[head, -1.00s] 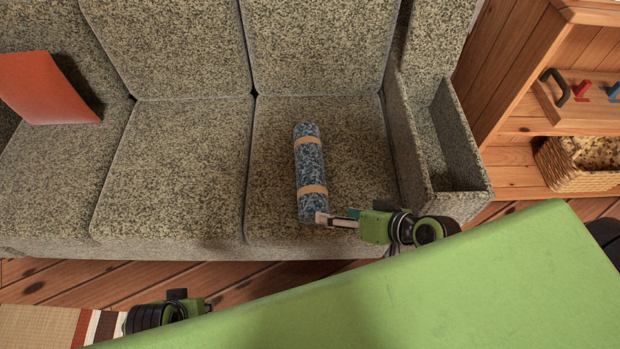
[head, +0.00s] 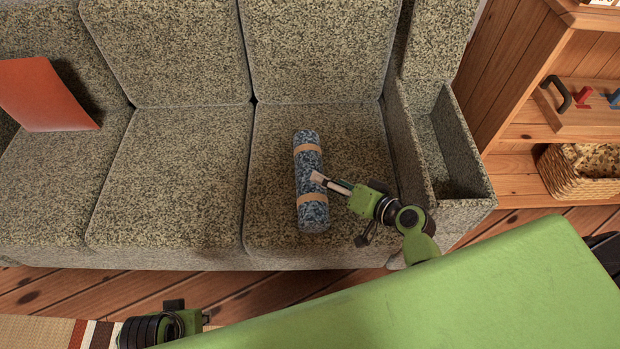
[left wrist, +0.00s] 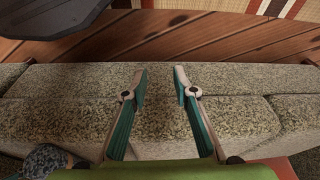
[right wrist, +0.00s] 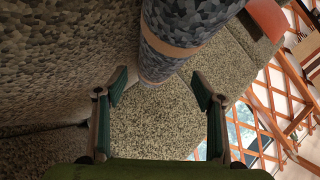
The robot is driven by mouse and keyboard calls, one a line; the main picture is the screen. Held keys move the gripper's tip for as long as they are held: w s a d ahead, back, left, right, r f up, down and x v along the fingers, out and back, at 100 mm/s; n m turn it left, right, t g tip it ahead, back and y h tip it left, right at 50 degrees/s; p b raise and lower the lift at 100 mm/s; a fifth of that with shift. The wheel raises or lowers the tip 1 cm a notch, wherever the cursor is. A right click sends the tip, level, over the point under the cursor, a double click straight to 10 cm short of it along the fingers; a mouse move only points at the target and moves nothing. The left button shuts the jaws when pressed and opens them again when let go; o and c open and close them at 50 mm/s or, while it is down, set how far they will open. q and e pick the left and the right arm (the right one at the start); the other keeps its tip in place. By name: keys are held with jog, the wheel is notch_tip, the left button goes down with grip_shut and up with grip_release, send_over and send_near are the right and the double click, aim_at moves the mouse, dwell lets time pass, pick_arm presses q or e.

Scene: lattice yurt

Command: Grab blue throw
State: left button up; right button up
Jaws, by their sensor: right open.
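The blue throw (head: 310,160) is a rolled, speckled blue bundle with two tan bands, lying on the rightmost sofa seat. My right gripper (head: 318,178) comes in from the right, its fingertips overlapping the throw's middle in the head view. In the right wrist view, the open fingers (right wrist: 160,76) are empty and the throw (right wrist: 180,30) lies just beyond the tips. My left gripper is low at the left in the head view, away from the throw. In the left wrist view, its fingers (left wrist: 160,72) are apart and empty; part of the throw (left wrist: 45,160) shows at the lower left.
The grey speckled sofa (head: 170,170) has a boxy right arm with an open compartment (head: 455,150). An orange cushion (head: 45,95) leans at the left. A wooden shelf (head: 520,130) with a wicker basket (head: 580,170) stands at the right. The seat left of the throw is clear.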

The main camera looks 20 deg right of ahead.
jog(key=b+x, duration=0.1)
jog(key=x, duration=0.4)
jog(key=shift+s+a+f, duration=0.1)
jog(key=shift+a, duration=0.15)
pick_arm(q)
jog(key=v, duration=0.4)
jog(key=shift+w+r, duration=0.1)
jog(key=shift+w, duration=0.2)
pick_arm(e)
jog(key=shift+c, duration=0.5)
jog(key=c, duration=1.3)
jog(key=shift+o, duration=0.2)
pick_arm(q)
jog(key=shift+w, duration=0.1)
pick_arm(e)
jog(key=shift+r, duration=0.25)
